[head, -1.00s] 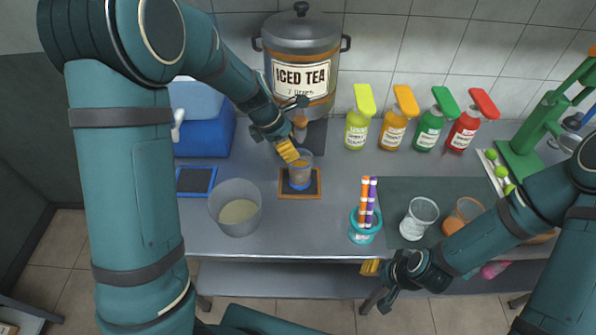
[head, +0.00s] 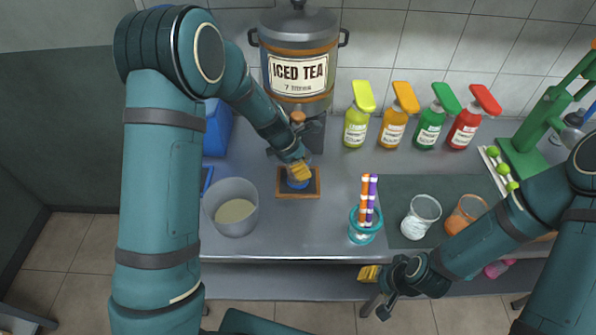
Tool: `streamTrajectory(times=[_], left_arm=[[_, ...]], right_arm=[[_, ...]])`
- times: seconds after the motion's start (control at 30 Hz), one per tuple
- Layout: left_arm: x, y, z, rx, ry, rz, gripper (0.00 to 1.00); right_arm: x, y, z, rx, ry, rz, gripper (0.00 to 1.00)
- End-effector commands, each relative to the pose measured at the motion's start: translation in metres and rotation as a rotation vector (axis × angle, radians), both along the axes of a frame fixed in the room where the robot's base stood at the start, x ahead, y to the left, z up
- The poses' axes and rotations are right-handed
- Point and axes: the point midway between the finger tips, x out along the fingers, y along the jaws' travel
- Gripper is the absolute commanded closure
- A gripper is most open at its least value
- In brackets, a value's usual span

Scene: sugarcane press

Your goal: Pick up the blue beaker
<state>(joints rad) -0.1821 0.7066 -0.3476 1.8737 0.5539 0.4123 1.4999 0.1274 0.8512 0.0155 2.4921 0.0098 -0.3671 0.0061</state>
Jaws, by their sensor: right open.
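The blue beaker (head: 297,184) stands on a wood-framed dark coaster (head: 313,193) below the iced tea dispenser. Only its blue lower part and a bit of its rim show; my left gripper hides the rest. My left gripper (head: 300,170) points down at the beaker, with its yellow fingertip pad overlapping it in the head view. I cannot tell whether it touches the beaker or how far its jaws are apart. My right gripper (head: 376,285) is open and empty, low at the counter's front edge, away from the beaker.
The iced tea dispenser (head: 299,75) stands right behind the beaker. A grey pot (head: 231,208) is left of the coaster. A teal cup with straws (head: 363,228), glasses (head: 421,217) and several bottles (head: 356,124) are to the right. The counter between is clear.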

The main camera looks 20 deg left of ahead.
Motion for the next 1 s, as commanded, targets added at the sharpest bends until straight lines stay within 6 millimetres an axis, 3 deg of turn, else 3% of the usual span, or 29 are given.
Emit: streamTrajectory(times=[0.13, 0.2, 0.27, 1.0], left_arm=[[0.0, 0.0, 0.0011, 0.0, 0.0, 0.0, 0.58], [0.0, 0.0001, 0.0012, 0.0, 0.0, 0.0, 0.82], [0.0, 0.0002, 0.0011, 0.0, 0.0, 0.0, 1.0], [-0.0022, -0.0009, 0.0044, 0.001, -0.001, -0.001, 1.0]], right_arm=[[-0.0001, 0.0001, 0.0007, 0.0, 0.0, 0.0, 0.53], [-0.0001, 0.0001, 0.0007, 0.0, 0.0, 0.0, 0.53], [0.0, 0.0001, 0.0007, 0.0, 0.0, 0.0, 0.53], [0.0004, -0.0001, 0.0015, 0.0, -0.001, 0.0, 0.53]])
